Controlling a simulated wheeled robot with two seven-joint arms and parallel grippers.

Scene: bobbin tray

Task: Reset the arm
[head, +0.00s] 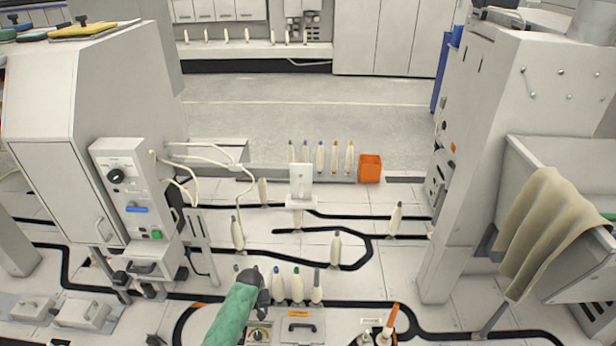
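My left arm, in a green sleeve, comes in from the bottom left of the head view. Its dark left gripper (262,290) is low in the picture, just left of a short row of bobbins. The row holds a blue-tipped bobbin (278,286), a green-tipped bobbin (297,286) and a grey-tipped bobbin (317,287). The gripper's fingers are small and partly hidden, so I cannot tell whether they are open or hold anything. My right gripper is not in view.
A grey case (302,328) lies below the row. An orange-tipped bobbin (389,320) leans at the lower right. Several bobbins stand on a back rack beside an orange bin (370,169). Machines flank both sides: a control box (133,190) left, a tall cabinet (470,150) right.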

